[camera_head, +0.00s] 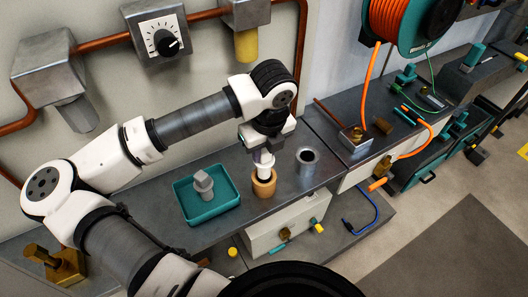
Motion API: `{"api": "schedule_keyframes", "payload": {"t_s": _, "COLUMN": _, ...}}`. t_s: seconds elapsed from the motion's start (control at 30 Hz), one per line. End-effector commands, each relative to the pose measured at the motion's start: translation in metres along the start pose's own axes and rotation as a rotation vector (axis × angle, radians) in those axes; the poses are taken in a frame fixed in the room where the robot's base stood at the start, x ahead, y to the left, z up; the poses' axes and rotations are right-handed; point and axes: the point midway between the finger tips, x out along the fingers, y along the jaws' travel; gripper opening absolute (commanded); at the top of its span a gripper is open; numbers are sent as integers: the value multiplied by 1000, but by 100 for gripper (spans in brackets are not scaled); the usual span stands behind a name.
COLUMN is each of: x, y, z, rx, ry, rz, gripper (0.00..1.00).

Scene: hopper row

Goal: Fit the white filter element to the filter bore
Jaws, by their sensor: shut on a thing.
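My gripper (264,152) points down over the bench and is shut on the white filter element (265,168), a pale upright cylinder. The element's lower end meets the mouth of a tan, open-topped cylinder (264,188) standing on the bench. I cannot tell whether the end is inside that mouth or just above it. A grey cylinder with a dark open bore (307,169) stands to the right, apart from the gripper. Neither cylinder is marked, so I cannot tell which is the filter bore. The gripper hides the element's top.
A teal tray (211,216) holding a grey fitting (203,184) lies left of the tan cylinder. A metal block (355,139) and a hose reel (408,22) are at the right. Wall-mounted housings and copper pipe run behind the arm. Bare bench shows between the two cylinders.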

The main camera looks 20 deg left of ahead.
Motion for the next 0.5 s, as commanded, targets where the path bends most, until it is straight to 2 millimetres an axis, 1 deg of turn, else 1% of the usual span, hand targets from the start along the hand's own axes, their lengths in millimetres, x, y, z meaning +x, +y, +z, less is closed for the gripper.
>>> {"api": "schedule_keyframes", "payload": {"t_s": 0.03, "x": -6, "y": 0, "z": 1, "rx": 0, "ry": -2, "rz": 0, "gripper": 0}}
{"api": "schedule_keyframes", "payload": {"t_s": 0.2, "x": -18, "y": 0, "z": 3, "rx": 0, "ry": -1, "rz": 0, "gripper": 0}}
{"api": "schedule_keyframes", "payload": {"t_s": 0.3, "x": -22, "y": 0, "z": 4, "rx": 0, "ry": -1, "rz": 0, "gripper": 0}}
{"api": "schedule_keyframes", "payload": {"t_s": 0.5, "x": -22, "y": 0, "z": 4, "rx": 0, "ry": -1, "rz": 0, "gripper": 0}}
